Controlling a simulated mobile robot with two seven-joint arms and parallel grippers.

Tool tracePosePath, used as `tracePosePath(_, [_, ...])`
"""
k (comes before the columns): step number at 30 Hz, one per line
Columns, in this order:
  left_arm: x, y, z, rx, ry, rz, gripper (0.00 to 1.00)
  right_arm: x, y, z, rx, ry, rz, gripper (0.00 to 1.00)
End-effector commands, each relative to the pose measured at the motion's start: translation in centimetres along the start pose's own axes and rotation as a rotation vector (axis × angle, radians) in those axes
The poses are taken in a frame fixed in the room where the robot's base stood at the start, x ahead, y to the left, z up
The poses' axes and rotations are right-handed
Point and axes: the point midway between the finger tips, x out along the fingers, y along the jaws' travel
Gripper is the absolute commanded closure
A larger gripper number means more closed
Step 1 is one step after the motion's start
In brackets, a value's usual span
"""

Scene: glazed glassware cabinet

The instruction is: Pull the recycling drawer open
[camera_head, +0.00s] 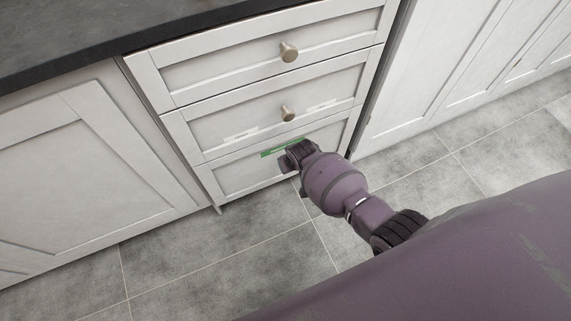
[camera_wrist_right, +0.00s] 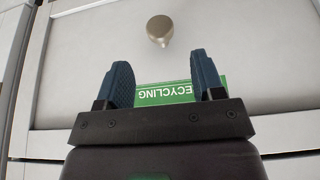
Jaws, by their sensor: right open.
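The recycling drawer (camera_head: 243,177) is the lowest of three white drawer fronts and looks closed, flush with those above. A green label (camera_head: 283,146) runs along its top edge. The label, reading "RECYCLING" upside down in the right wrist view (camera_wrist_right: 165,94), is partly hidden by my fingers. A round metal knob (camera_wrist_right: 159,29) shows beyond the fingertips in that view; in the head view my gripper hides it. My right gripper (camera_head: 286,160) is in front of the drawer, open and empty, its two blue fingers (camera_wrist_right: 160,62) apart and short of the knob. My left gripper is not in view.
Above are a middle drawer with a knob (camera_head: 287,113) and a top drawer with a knob (camera_head: 288,51). A dark countertop (camera_head: 110,35) lies over the left cabinet door (camera_head: 75,170). Grey floor tiles (camera_head: 220,260) in front are clear.

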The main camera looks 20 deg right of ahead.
Motion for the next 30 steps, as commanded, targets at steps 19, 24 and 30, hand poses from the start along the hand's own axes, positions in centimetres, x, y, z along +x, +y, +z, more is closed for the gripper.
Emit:
tracePosePath(19, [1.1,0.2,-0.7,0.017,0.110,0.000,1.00,7.4,0.1,0.4,0.000,-0.005,0.001,0.38])
tracePosePath(24, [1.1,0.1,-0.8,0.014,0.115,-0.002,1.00,7.3,0.0,0.1,0.000,-0.001,0.001,0.38])
tracePosePath(30, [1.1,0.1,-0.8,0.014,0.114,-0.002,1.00,7.3,0.0,0.1,0.000,-0.001,0.000,0.49])
